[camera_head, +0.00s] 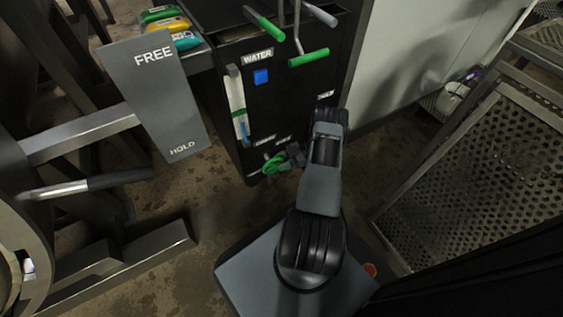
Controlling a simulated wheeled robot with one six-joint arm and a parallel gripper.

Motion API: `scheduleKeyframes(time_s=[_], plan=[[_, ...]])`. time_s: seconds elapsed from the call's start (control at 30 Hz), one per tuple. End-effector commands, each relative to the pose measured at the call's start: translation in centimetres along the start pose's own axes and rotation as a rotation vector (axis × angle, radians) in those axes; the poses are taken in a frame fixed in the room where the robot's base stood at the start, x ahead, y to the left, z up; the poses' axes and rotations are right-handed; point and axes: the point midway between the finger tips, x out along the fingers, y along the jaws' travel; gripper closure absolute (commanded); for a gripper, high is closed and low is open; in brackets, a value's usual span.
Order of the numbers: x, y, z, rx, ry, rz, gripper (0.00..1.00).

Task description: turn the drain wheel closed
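A small green wheel (272,164) sits low on the front of the black panel (290,80). A small label (265,140) just above it is too small to read surely. My gripper (291,155) is just right of the wheel, at or very near its right rim. I cannot tell whether it touches the wheel. The fingers are small and dark, and my arm hides part of the panel's lower right. Whether the fingers are open or shut does not show.
Green-handled levers (308,57) stick out at the panel's top. A blue button (261,77) sits under the WATER label, with a sight gauge (238,105) to its left. A FREE/HOLD plate (155,95) stands left. A perforated rack (480,180) stands right. Floor (180,210) shows between.

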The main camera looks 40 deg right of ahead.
Motion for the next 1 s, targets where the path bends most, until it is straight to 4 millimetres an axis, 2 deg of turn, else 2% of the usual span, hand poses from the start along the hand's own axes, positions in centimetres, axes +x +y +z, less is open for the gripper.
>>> scheduleKeyframes(time_s=[0.17, 0.27, 0.7, 0.8, 1.0], plan=[[-0.3, -0.1, 0.0, 0.001, 0.001, 0.000, 0.57], [-1.3, 0.0, -0.1, 0.000, 0.001, 0.001, 0.57], [-9.8, 0.0, 0.1, -0.001, 0.000, 0.000, 0.57], [-11.4, 0.0, 0.1, -0.001, -0.001, 0.000, 0.57], [-13.2, 0.1, 0.1, -0.001, 0.000, 0.000, 0.57]])
